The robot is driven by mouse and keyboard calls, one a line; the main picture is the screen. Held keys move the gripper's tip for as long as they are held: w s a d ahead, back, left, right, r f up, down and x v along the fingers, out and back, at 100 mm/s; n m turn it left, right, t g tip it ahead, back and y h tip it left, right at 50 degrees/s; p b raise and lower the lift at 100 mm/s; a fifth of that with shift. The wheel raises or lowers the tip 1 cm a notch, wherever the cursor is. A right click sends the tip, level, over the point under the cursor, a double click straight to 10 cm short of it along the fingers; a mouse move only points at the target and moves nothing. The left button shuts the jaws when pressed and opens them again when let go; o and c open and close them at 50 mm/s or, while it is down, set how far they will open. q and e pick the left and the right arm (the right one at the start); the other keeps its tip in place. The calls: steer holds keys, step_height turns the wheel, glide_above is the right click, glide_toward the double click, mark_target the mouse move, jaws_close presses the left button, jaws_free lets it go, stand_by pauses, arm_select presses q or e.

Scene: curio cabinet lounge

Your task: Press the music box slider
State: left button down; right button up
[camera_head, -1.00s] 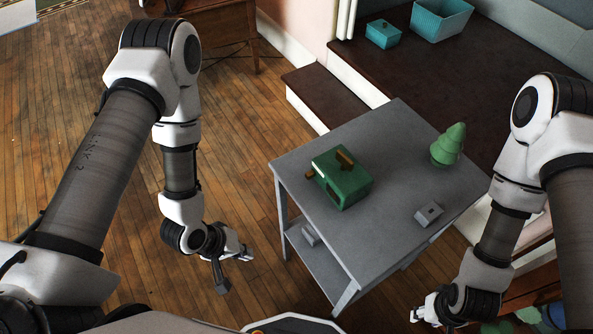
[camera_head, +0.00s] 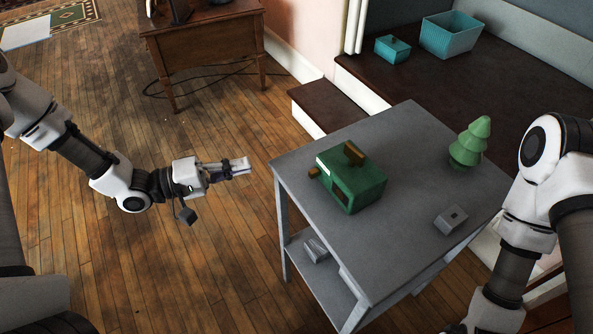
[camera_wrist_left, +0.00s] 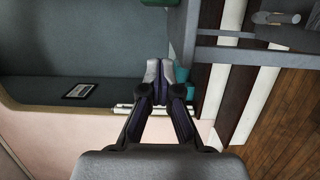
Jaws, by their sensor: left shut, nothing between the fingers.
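The music box (camera_head: 352,178) is a green box on the grey table (camera_head: 400,130), with a brown piece on top and a brown knob on its left side. Which part is the slider, I cannot tell for sure. My left gripper (camera_head: 246,165) is shut and empty, left of the table's left corner and apart from the music box. Its closed fingertips (camera_wrist_left: 158,72) also show in the left wrist view, where a green edge (camera_wrist_left: 160,2) shows at the top. My right arm stands at the right; its gripper is out of the head view.
A green tree figure (camera_head: 469,143) and a small grey box (camera_head: 450,219) stand on the table's right part. A grey object (camera_head: 316,249) lies on the lower shelf. A wooden desk (camera_head: 205,50) stands behind. Teal containers (camera_head: 451,36) sit on the dark platform. Floor left of the table is clear.

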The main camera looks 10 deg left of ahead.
mark_target(294, 175)
arm_select(q)
steer(key=b+x, duration=0.3)
steer(key=x, duration=0.7)
steer(key=shift+d+f, duration=0.1)
steer(key=shift+f, duration=0.05)
steer(key=shift+s+d, duration=0.95)
steer(key=shift+s, duration=0.05)
steer(key=shift+s+d, duration=0.35)
steer(key=shift+s, duration=0.05)
